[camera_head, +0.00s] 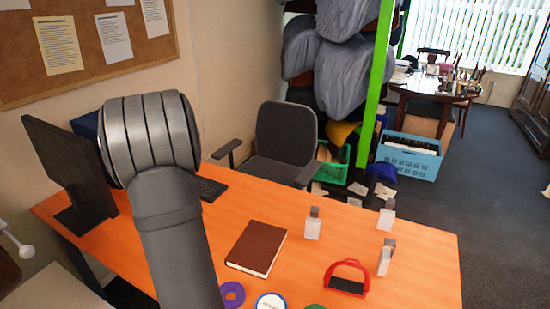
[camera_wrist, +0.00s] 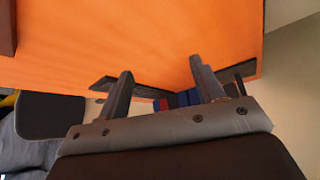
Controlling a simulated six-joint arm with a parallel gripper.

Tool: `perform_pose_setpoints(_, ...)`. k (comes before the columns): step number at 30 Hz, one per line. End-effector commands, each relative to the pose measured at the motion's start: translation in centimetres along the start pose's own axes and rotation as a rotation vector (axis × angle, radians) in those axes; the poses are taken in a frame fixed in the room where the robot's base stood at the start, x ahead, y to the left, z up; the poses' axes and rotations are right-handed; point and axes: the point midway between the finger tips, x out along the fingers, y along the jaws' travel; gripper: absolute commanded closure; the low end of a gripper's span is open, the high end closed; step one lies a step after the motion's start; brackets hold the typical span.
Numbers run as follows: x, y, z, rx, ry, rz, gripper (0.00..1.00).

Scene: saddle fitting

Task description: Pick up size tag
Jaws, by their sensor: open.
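Three round, flat pieces lie at the near edge of the orange desk (camera_head: 330,240) in the head view: a purple ring (camera_head: 232,294), a white disc with a blue rim (camera_head: 271,301) and a green piece (camera_head: 314,307), cut off by the frame. I cannot tell which is the size tag. My gripper (camera_wrist: 160,68) shows in the wrist view, its two fingers apart with nothing held between them. The wrist view shows orange desk surface beyond the fingers and none of the round pieces. In the head view my arm hides the gripper.
A brown book (camera_head: 257,249) lies mid-desk. Right of it are a red stirrup (camera_head: 347,279) and small grey-and-white blocks (camera_head: 313,224), (camera_head: 387,215), (camera_head: 386,257). A monitor (camera_head: 68,165) stands left and an office chair (camera_head: 285,140) behind. Open desk lies between book and stirrup.

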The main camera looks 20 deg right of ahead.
Motion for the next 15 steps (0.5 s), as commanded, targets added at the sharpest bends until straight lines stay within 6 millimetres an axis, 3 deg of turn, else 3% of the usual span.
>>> perform_pose_setpoints(10,-0.1,0.0,-0.1,0.000,0.001,0.000,0.49)
perform_pose_setpoints(15,-2.0,0.0,-1.4,-0.004,0.006,0.000,0.49)
